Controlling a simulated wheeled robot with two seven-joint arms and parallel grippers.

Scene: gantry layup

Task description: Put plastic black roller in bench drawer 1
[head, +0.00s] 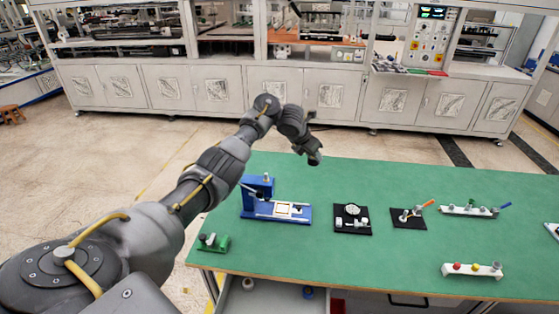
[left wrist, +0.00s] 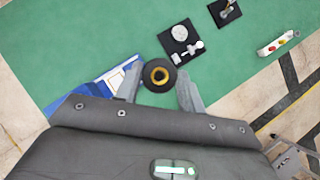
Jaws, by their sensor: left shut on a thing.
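My left gripper (head: 315,158) is raised above the far left edge of the green bench. In the left wrist view, its two grey fingers (left wrist: 158,70) are shut on a black round roller (left wrist: 148,84) with a yellow ring around its dark centre. The head view does not show the roller clearly. I cannot tell which drawer is number 1. My right gripper is not in view.
The green bench (head: 350,265) carries a blue press fixture (head: 280,210), a black plate with a white disc (head: 352,218), another black fixture (head: 408,218), white strips with knobs (head: 472,270) and a small green block (head: 213,242). The bench's front middle is clear.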

